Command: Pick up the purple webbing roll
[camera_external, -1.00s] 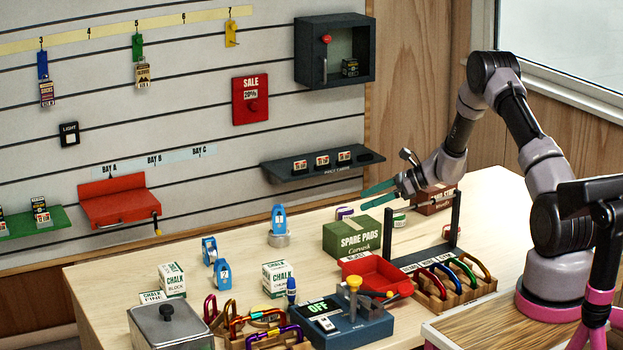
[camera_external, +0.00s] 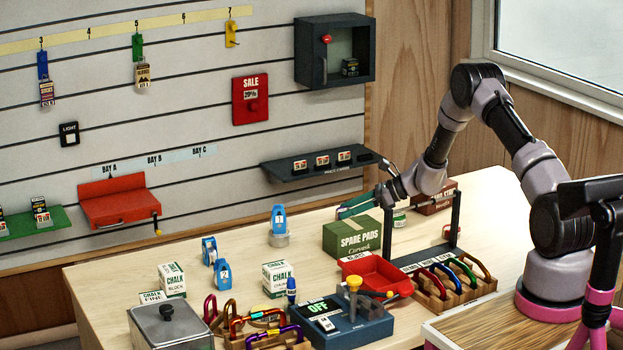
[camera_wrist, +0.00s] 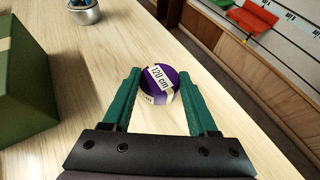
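The purple webbing roll (camera_wrist: 159,86) lies on the wooden table in the wrist view, with a pale band reading "120 cm". My gripper (camera_wrist: 160,82) has green fingers, one on each side of the roll. The fingers are spread, and a gap shows between the roll and at least the left finger. In the external view my gripper (camera_external: 356,207) is low behind the green Spare Pads box, and the roll is hidden there by the fingers and box.
The green Spare Pads box (camera_external: 352,237) stands close to my gripper; it is at the left in the wrist view (camera_wrist: 22,85). A blue-tagged metal tin (camera_external: 279,238) stands farther left. The dark wall shelf (camera_external: 323,163) is above and behind. The table's back edge is near.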

